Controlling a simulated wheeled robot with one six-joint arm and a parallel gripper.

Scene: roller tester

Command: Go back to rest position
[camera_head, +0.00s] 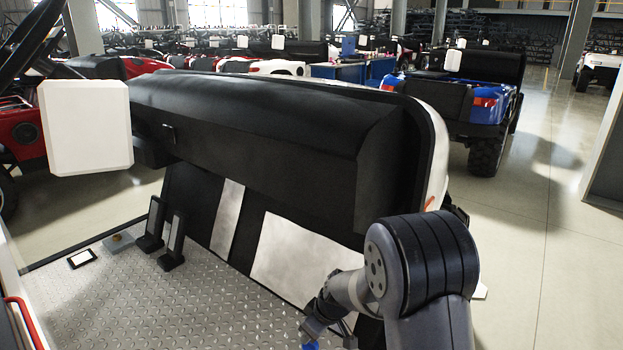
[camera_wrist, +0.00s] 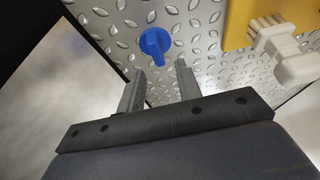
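My gripper (camera_wrist: 160,88) shows in the wrist view with its two grey fingers apart and nothing between them. Beyond the fingertips is a blue knob (camera_wrist: 155,43) on a diamond-plate metal surface (camera_wrist: 110,15). The gripper is apart from the knob as far as I can see. In the head view my arm (camera_head: 415,265) reaches in at the lower right, bent down over the front of the vehicle cab. The gripper's fingers are not clear there, at the bottom edge near a bit of blue.
A yellow panel (camera_wrist: 240,22) with white parts (camera_wrist: 290,60) lies right of the knob. In the head view are a black dashboard (camera_head: 250,110), two pedals (camera_head: 165,235) on the metal floor (camera_head: 130,300), and a white square panel (camera_head: 86,127). A blue vehicle (camera_head: 465,95) stands behind; floor at right is clear.

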